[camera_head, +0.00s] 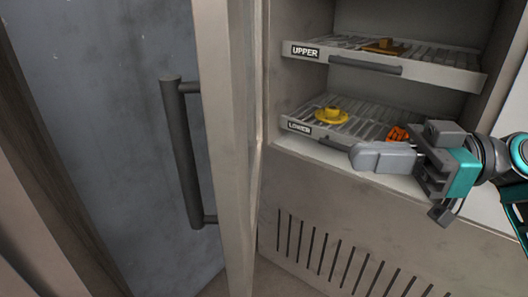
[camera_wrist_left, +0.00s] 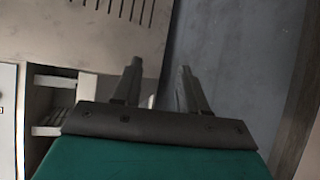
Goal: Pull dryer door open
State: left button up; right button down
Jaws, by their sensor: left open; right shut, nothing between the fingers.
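The dryer door (camera_head: 226,130) stands swung out from the cabinet in the head view, seen nearly edge-on. Its dark vertical bar handle (camera_head: 182,150) is on the left side, with nothing gripping it. My right gripper (camera_head: 358,157) is shut and empty, in front of the lower rack at the right, well apart from the handle. My left gripper (camera_wrist_left: 158,82) shows only in the left wrist view. Its fingers are apart, with nothing seen between them. The handle cannot be made out in that view.
The cabinet holds an upper rack (camera_head: 440,74) and a lower rack (camera_head: 365,127). A yellow part (camera_head: 331,116) and an orange part (camera_head: 398,133) lie on the lower one. Vent slots (camera_head: 340,262) line the panel below. A blue-grey surface (camera_head: 100,120) lies left of the door.

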aim_at(241, 154)
jog(key=a+p, duration=0.2)
jog(key=a, duration=1)
jog(key=shift+w+a+r, duration=0.1)
jog(key=shift+w, duration=0.05)
jog(key=shift+a, duration=0.4)
pick_arm(q)
jog(key=shift+s+a+r, duration=0.25)
jog(key=shift+s+a, duration=0.2)
jog(key=shift+a, duration=0.25)
jog(key=shift+w+d+r, duration=0.1)
pick_arm(e)
jog(key=shift+w+a, duration=0.1)
jog(key=shift+a, duration=0.05)
